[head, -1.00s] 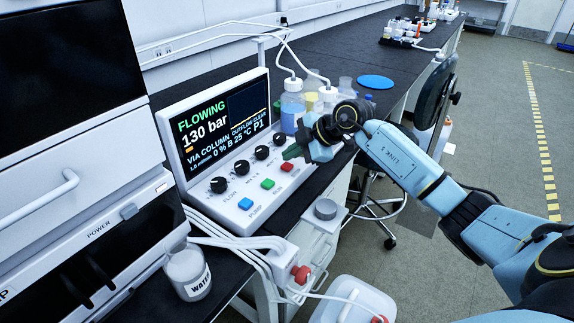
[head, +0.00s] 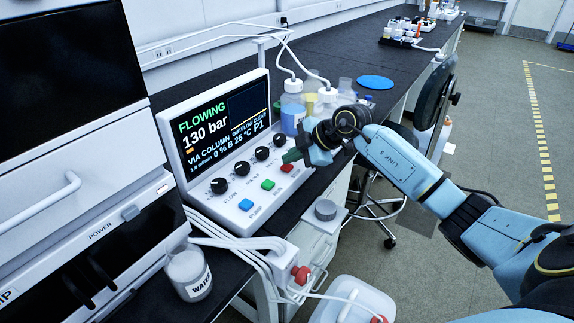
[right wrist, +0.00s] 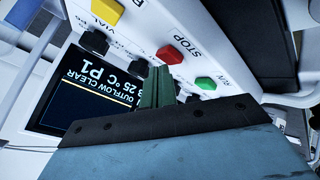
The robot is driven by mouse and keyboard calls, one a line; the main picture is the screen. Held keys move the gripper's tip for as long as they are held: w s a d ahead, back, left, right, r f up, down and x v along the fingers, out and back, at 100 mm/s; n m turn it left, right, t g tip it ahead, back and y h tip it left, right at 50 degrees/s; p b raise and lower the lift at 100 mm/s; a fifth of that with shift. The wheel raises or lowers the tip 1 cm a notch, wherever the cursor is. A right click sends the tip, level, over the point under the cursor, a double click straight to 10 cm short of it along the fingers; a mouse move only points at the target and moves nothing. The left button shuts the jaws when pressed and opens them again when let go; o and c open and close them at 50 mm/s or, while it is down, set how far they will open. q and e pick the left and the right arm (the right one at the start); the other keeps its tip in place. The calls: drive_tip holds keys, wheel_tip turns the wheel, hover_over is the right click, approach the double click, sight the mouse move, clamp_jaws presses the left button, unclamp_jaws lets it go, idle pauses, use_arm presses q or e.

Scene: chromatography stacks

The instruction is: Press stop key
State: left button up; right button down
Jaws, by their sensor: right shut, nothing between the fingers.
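The control panel (head: 235,205) has a red stop key (head: 287,167), a green key (head: 268,184) and a blue key (head: 245,204) along its front. In the right wrist view the red stop key (right wrist: 169,55) is labelled STOP and lies just beyond my fingertips, with the green key (right wrist: 206,83) beside it. My right gripper (head: 291,156) is shut and empty, above and behind the red key in the head view. Its green fingers (right wrist: 157,72) point toward the key. I cannot tell whether they touch the panel. The screen (head: 222,123) reads FLOWING, 130 bar. My left gripper is not in view.
Several black knobs (head: 242,168) stand in a row behind the keys. Capped bottles (head: 292,112) with tubing stand behind the gripper. A waste jar (head: 188,272) and tubes are in front.

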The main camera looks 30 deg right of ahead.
sight(291, 167)
drive_tip(key=shift+f, duration=0.55)
idle(0.8)
drive_tip(key=shift+r+p, duration=1)
drive_tip(key=shift+p, duration=0.35)
wheel_tip(291, 167, up, 5)
drive_tip(key=p, duration=0.5)
drive_tip(key=shift+f, duration=0.2)
drive_tip(key=shift+s+r+p, duration=0.1)
drive_tip(key=shift+r+p, duration=0.2)
drive_tip(key=shift+p, duration=0.2)
drive_tip(key=shift+f, duration=0.1)
